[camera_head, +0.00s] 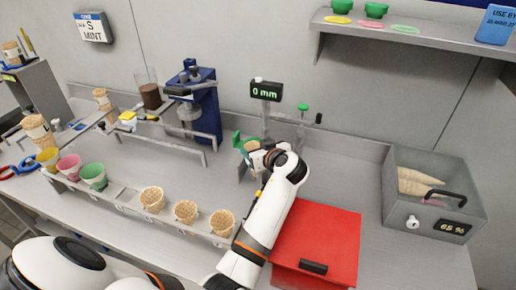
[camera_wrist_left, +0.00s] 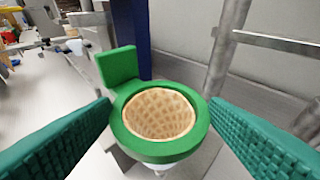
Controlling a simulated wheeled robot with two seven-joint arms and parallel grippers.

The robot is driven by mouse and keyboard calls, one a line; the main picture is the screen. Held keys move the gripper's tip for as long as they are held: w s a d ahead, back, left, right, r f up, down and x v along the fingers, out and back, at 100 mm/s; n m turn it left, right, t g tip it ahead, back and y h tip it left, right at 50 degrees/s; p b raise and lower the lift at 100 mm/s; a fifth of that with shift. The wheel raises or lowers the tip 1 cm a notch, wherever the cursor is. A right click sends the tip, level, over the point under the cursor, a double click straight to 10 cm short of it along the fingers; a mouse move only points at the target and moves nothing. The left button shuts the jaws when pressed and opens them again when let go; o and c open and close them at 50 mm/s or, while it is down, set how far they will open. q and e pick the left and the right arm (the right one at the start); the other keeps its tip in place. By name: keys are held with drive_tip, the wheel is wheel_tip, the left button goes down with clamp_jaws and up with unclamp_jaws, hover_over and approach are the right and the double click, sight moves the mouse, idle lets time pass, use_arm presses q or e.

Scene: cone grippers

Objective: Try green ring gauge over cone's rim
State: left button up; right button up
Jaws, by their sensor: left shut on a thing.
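The green ring gauge (camera_wrist_left: 118,135), a thick ring with a square tab, surrounds the rim of a waffle cone (camera_wrist_left: 158,113) in the left wrist view. The cone's open mouth shows inside the ring; its lower part is hidden. My left gripper (camera_wrist_left: 160,112) has its green pads on either side of the ring and is shut on it. In the head view my left gripper (camera_head: 264,152) is by the stand with the "0 mm" display (camera_head: 265,91), and the ring's green tab (camera_head: 237,137) shows beside it. My right gripper is not in view.
A front rack holds several waffle cones (camera_head: 152,198) and coloured cups (camera_head: 93,175). A red box (camera_head: 318,245) lies right of my arm, and a grey bin (camera_head: 440,205) reading 65 % stands farther right. A blue press (camera_head: 204,105) stands behind left. A shelf (camera_head: 420,36) hangs above.

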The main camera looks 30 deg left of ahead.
use_arm(q)
drive_tip(key=shift+f+b, duration=0.55)
drive_tip(key=shift+f, duration=0.15)
idle(0.4)
drive_tip(key=o, duration=1)
drive_tip(key=shift+o, duration=0.2)
drive_tip(key=shift+r, duration=0.1)
wheel_tip(320, 180, up, 10)
drive_tip(key=p, duration=0.6)
drive_tip(key=shift+p, duration=0.35)
